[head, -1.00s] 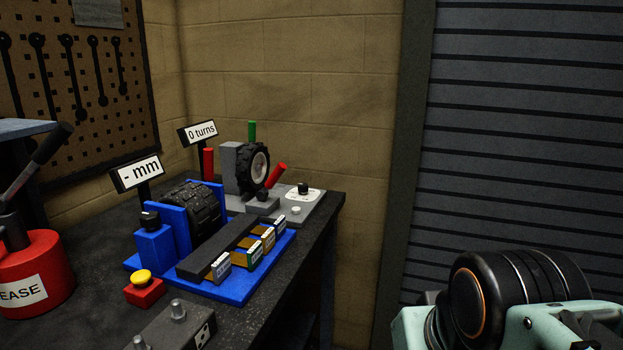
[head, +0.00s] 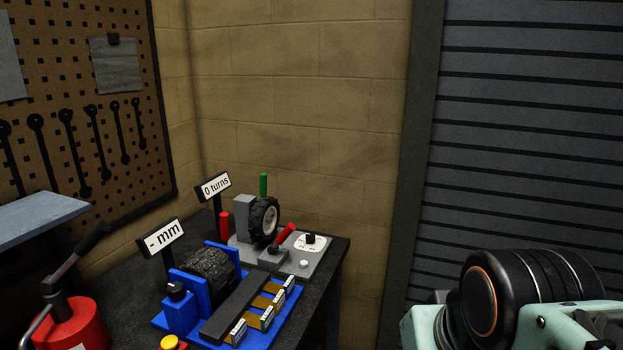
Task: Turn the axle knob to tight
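A grey fixture (head: 243,221) at the far right end of the bench holds a small upright black wheel (head: 264,221) with a pale hub. On the fixture's base, to the right of the wheel, a black knob (head: 310,238) sits on a white dial plate (head: 312,246). The dial's marks are too small to read, so I cannot tell its setting. This looks like the axle knob, though no label confirms it. A red-handled lever (head: 285,235) leans between wheel and knob. Only a link of my arm shows at lower right; my gripper is out of view.
A red jack (head: 72,326) is at left. A wall lies behind; a grey shutter (head: 530,140) is at right.

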